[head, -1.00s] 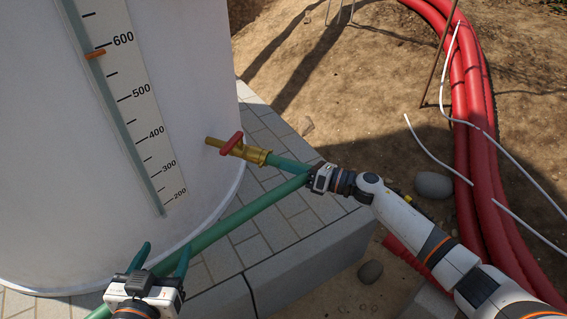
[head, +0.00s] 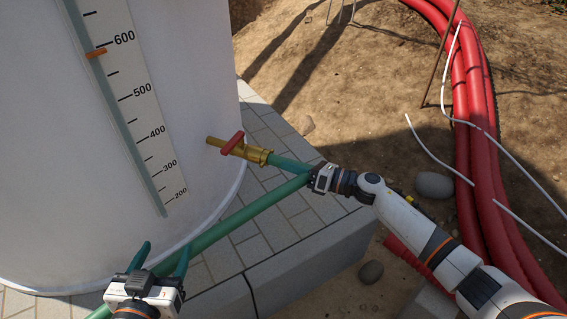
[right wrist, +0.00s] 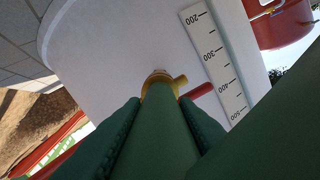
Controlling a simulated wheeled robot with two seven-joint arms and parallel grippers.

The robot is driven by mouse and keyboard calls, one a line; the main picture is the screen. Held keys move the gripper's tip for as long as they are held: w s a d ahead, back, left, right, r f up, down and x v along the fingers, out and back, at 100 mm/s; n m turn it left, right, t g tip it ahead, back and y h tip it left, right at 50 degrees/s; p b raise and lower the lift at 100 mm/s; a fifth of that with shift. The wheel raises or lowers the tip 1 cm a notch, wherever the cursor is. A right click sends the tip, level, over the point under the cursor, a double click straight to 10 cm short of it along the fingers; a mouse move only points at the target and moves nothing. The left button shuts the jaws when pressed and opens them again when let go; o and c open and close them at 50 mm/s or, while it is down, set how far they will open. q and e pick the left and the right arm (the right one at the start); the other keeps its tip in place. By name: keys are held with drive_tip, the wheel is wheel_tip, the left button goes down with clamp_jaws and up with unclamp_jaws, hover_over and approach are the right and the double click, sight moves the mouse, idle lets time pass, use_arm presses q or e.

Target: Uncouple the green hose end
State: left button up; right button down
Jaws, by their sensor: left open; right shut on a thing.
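The green hose (head: 245,214) runs from the lower left up to my right gripper, where it doubles back towards the brass valve (head: 250,154) with a red lever (head: 232,143) on the white tank. My right gripper (head: 288,164) is shut on the hose's end part just short of the brass collar. In the right wrist view the hose (right wrist: 158,140) lies between the dark green fingers and meets the brass collar (right wrist: 160,84), with no gap visible. My left gripper (head: 163,255) is open, its teal fingers on either side of the hose's lower stretch; contact is unclear.
The white tank (head: 70,180) with a level scale fills the left. It stands on a paved plinth (head: 285,228) with a raised edge. Thick red pipes (head: 475,130), thin white tubes and stones (head: 434,185) lie on the dirt to the right.

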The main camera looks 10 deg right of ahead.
use_arm(q)
drive_tip(key=shift+w+a, duration=0.15)
use_arm(e)
drive_tip(key=shift+d+r, duration=0.1)
drive_tip(key=shift+d, duration=0.05)
drive_tip(key=shift+s+d, duration=0.35)
drive_tip(key=shift+d, duration=0.05)
drive_tip(key=shift+v, duration=1.55)
use_arm(q)
drive_tip(key=shift+d+r+t, duration=0.3)
drive_tip(key=shift+r+t, duration=0.1)
drive_tip(key=shift+r, duration=0.1)
use_arm(e)
drive_tip(key=shift+v, duration=0.9)
drive_tip(key=c, duration=1.9)
unclamp_jaws()
clamp_jaws()
